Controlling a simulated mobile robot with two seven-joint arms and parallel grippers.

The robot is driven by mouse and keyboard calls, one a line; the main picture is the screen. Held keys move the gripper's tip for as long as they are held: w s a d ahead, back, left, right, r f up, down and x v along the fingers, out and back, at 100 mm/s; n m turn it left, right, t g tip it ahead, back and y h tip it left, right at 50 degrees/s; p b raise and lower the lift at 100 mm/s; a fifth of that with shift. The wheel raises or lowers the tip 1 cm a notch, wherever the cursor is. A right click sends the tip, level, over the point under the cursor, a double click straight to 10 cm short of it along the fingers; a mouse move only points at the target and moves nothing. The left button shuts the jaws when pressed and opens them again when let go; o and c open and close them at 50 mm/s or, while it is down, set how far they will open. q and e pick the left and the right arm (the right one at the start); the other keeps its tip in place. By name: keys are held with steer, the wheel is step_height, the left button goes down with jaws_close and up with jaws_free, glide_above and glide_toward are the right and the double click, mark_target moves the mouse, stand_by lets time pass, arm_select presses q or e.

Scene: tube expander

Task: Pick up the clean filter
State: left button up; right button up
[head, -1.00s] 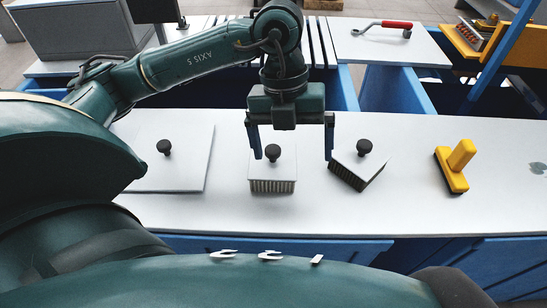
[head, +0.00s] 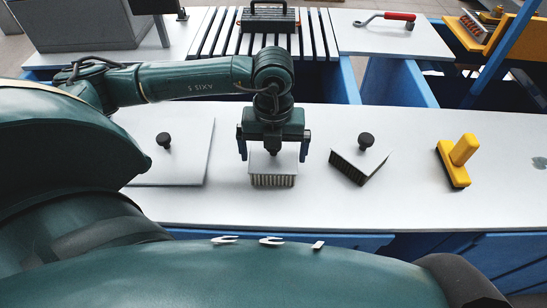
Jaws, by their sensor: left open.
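Two block-shaped filters with white tops, pleated sides and black knobs stand on the white table. The middle filter (head: 273,181) sits square to the table's front edge. The right filter (head: 359,163) sits turned at an angle. The middle filter's knob is largely hidden under the gripper, and I cannot tell if anything touches. My right gripper is not in view.
A flat white panel with a black knob (head: 164,141) lies left of the filters. A yellow brush-like tool (head: 458,160) stands to the right. Behind are a dark box with a handle (head: 268,19) on slats and a red-handled tool (head: 386,17). The table between right filter and yellow tool is clear.

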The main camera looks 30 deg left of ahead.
arm_select(q)
step_height(320, 180, down, 2)
steer(key=shift+f, duration=0.1)
steer(key=c, duration=0.9)
